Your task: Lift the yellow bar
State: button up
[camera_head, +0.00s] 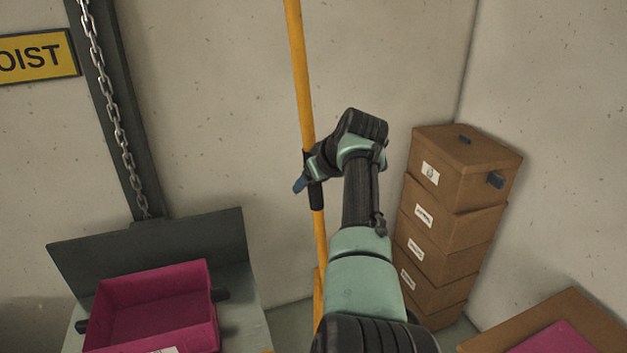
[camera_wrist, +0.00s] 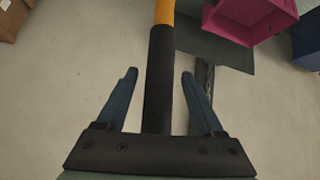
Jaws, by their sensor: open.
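The yellow bar (camera_head: 297,60) stands upright, slightly tilted in the head view, in front of the back wall. It has a black grip section (camera_head: 316,196) partway along it. My gripper (camera_head: 301,183) is at that black section. In the wrist view the black grip (camera_wrist: 158,85) runs between my two open blue fingers (camera_wrist: 158,75), with a visible gap on each side. The yellow part of the bar (camera_wrist: 164,12) shows beyond the grip at the top of the wrist view. Part of the bar's lower length is hidden behind my arm in the head view.
A magenta bin (camera_head: 150,305) sits on a grey hoist platform (camera_head: 240,300) at left, with a hanging chain (camera_head: 112,110) and a yellow sign (camera_head: 38,56) above. A stack of brown boxes (camera_head: 455,235) stands right of my arm. Another brown box (camera_head: 580,310) is at lower right.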

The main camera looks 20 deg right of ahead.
aim_at(312, 138)
jog(key=shift+r, duration=0.1)
jog(key=b+v, duration=0.6)
jog(key=v, duration=0.7)
jog(key=shift+w, duration=0.1)
jog(key=s+a+r+m+t+h+b, duration=0.2)
jog(key=s+a+r+m+t+h, duration=0.15)
jog(key=a+r+t, duration=0.65)
jog(key=s+a+r+t, duration=0.2)
jog(key=s+a+t, duration=0.1)
jog(key=s, duration=0.4)
jog(key=s+a+r+t+y+b, duration=0.1)
jog(key=s+a+r+t, duration=0.1)
jog(key=s, duration=0.4)
jog(key=s+a+r+t+y, duration=0.1)
jog(key=s+a+r+t, duration=0.2)
jog(key=s, duration=0.4)
jog(key=a+r, duration=0.1)
jog(key=a, duration=0.1)
jog(key=shift+s+a+t+b, duration=0.25)
jog(key=shift+s+t+b, duration=0.05)
